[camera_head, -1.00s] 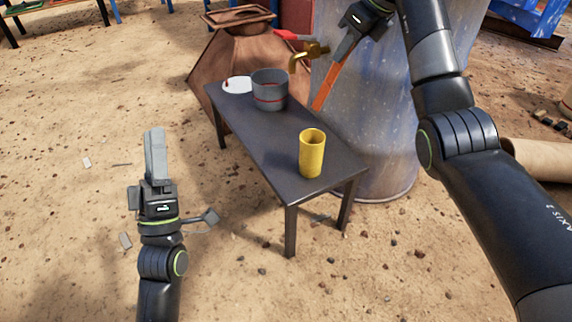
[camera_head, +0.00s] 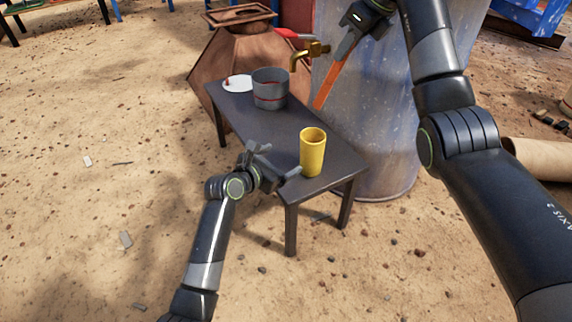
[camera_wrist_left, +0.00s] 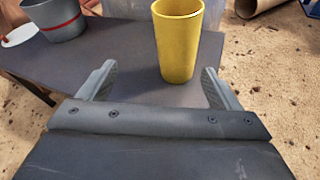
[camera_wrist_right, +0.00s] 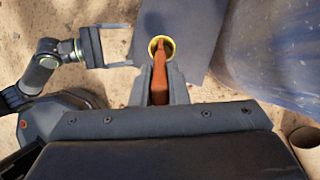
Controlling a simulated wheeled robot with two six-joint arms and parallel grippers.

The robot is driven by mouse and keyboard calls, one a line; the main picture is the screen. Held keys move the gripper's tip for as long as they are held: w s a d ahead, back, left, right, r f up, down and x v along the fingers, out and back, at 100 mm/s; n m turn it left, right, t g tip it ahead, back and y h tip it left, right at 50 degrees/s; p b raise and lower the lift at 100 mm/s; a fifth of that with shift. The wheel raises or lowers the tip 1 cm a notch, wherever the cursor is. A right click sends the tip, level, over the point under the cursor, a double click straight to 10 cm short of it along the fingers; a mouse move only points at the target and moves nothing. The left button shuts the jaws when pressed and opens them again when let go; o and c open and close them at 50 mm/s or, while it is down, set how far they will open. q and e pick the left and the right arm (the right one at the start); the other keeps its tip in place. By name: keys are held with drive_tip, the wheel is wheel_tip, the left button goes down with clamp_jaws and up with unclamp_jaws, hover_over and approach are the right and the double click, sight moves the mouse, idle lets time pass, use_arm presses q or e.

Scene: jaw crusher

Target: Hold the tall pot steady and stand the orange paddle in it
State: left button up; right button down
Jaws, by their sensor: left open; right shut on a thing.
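The tall yellow pot (camera_head: 312,154) stands upright near the front right end of the dark table; it also shows in the left wrist view (camera_wrist_left: 178,42). My left gripper (camera_head: 278,160) is open at the table's near left edge. Its fingers point toward the pot and do not touch it; the pot is ahead of the gap between them in the left wrist view. My right gripper (camera_head: 346,46) is shut on the orange paddle (camera_head: 328,84), which hangs slanting down, above and behind the pot. In the right wrist view the paddle (camera_wrist_right: 160,78) overlaps the pot's mouth (camera_wrist_right: 161,46).
The dark table (camera_head: 240,120) also bears a grey pot with red bands (camera_head: 270,92) and a white plate (camera_head: 238,84) at its far end. A brass tap (camera_head: 311,51) with a red handle is above that end. A large blue-grey drum (camera_head: 378,130) stands close behind the table.

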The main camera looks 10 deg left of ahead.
sight(312, 156)
use_arm(q)
drive_tip(key=shift+w+d+f+n+g+h, duration=0.1)
drive_tip(key=shift+d+f+n+g+h, duration=0.1)
drive_tip(key=shift+d+f+n+g, duration=0.3)
drive_tip(key=shift+w+d+f+n+g+h, duration=0.1)
drive_tip(key=shift+d+f+g+h, duration=0.15)
drive_tip(key=shift+d, duration=0.4)
drive_tip(key=shift+x, duration=5.6)
drive_tip(key=c, duration=1.1)
use_arm(e)
drive_tip(key=n, duration=0.1)
drive_tip(key=a+f+n, duration=0.1)
drive_tip(key=n, duration=0.1)
drive_tip(key=f+n, duration=0.1)
drive_tip(key=shift+w+a+f+n+h, duration=0.1)
drive_tip(key=shift+w+a+n+h, duration=0.05)
drive_tip(key=shift+a+n+h, duration=0.2)
use_arm(q)
drive_tip(key=shift+f, duration=0.1)
use_arm(e)
wheel_tip(312, 156, down, 15)
drive_tip(key=a+n+g, duration=0.1)
drive_tip(key=n, duration=0.3)
drive_tip(key=shift+a+r+h, duration=0.2)
drive_tip(key=shift+a+h, duration=0.05)
drive_tip(key=shift+h, duration=0.2)
